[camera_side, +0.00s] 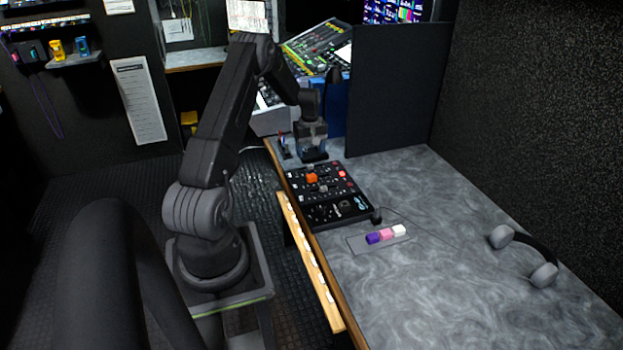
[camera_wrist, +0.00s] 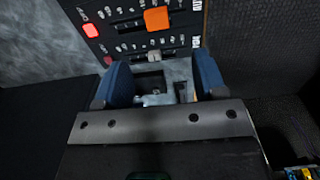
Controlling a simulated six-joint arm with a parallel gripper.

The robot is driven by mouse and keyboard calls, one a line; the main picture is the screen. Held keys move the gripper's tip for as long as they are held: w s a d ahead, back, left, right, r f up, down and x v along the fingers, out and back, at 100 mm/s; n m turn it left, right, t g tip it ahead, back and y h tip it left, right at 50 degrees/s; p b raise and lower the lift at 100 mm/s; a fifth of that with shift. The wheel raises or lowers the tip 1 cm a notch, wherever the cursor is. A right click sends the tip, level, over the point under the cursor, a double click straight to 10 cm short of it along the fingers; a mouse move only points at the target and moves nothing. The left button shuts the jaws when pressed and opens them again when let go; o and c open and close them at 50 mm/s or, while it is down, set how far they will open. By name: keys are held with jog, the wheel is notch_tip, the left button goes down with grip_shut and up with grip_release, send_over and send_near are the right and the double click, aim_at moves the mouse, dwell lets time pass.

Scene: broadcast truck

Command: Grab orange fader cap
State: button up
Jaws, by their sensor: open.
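The orange fader cap (camera_side: 312,178) sits on a black control panel (camera_side: 346,210) near its far end, at the left edge of the grey worktop. In the wrist view the orange fader cap (camera_wrist: 157,18) is near the top, beyond my fingertips and roughly centred between them. My gripper (camera_side: 313,155) hangs just past the panel's far end, apart from the cap. Its blue-padded fingers (camera_wrist: 164,75) are spread wide with nothing held between them. A grey fader cap (camera_wrist: 154,56) shows in the gap, lower than the orange one.
Red buttons (camera_wrist: 91,30) lie beside the cap. Purple, pink and white caps (camera_side: 387,234) sit on a grey tray right of the panel. Headphones (camera_side: 527,255) lie farther right. A dark partition (camera_side: 395,88) stands behind my gripper. The right worktop is mostly clear.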

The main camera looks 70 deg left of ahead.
send_over(312, 177)
jog(key=f, duration=0.5)
jog(key=shift+s+a, duration=0.15)
jog(key=shift+a, duration=0.25)
jog(key=shift+d+f, duration=0.15)
jog(key=shift+f, duration=1.2)
jog(key=shift+d+f, duration=0.15)
jog(key=shift+f, duration=1.15)
jog(key=c, duration=1)
jog(key=shift+r, duration=0.1)
